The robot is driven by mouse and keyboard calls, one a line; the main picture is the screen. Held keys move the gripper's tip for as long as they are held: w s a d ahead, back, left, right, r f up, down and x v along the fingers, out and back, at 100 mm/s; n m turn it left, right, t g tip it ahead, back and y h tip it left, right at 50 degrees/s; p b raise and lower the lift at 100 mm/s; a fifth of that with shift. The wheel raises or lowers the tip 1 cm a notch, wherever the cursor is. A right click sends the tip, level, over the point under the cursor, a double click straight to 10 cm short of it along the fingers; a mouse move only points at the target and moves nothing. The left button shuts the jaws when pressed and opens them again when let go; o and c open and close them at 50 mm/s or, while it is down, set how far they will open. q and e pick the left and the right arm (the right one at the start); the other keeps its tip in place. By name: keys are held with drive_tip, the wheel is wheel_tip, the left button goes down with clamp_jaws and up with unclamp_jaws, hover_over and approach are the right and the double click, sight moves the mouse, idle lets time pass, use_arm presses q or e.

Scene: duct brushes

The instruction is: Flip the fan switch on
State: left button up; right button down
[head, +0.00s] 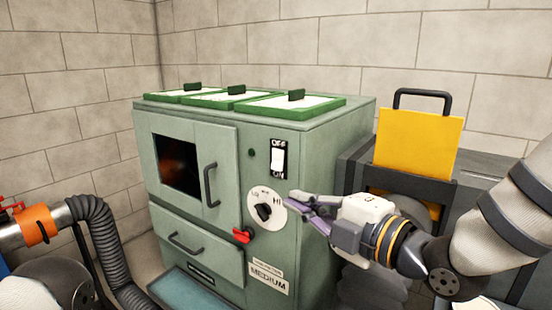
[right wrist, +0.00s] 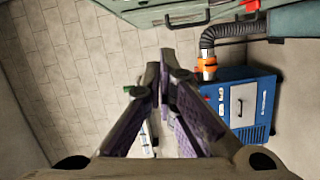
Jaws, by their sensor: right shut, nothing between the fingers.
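The fan switch (head: 278,157) is a white rocker on a dark plate, marked OFF above and ON below, high on the right part of the green cabinet's front. Its exact tilt is too small to tell. My right gripper (head: 290,200) comes in from the right, with its purple-padded fingers shut and empty. In the head view its tips appear below and slightly right of the switch, by the right edge of the dial; their depth is unclear. In the right wrist view the fingers (right wrist: 152,80) point away and the switch does not show. My left gripper is not in view.
The green cabinet (head: 220,220) carries a round dial (head: 266,211), a red knob (head: 242,235) and a windowed door (head: 190,160). A grey hose (head: 100,240) stands at left. A blue box (right wrist: 245,105) stands on the floor. A yellow panel (head: 418,143) is at right.

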sight(277, 160)
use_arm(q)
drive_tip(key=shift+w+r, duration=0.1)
use_arm(e)
drive_tip(key=shift+r+n, duration=0.3)
drive_tip(key=shift+r, duration=0.4)
drive_tip(key=shift+a, duration=0.1)
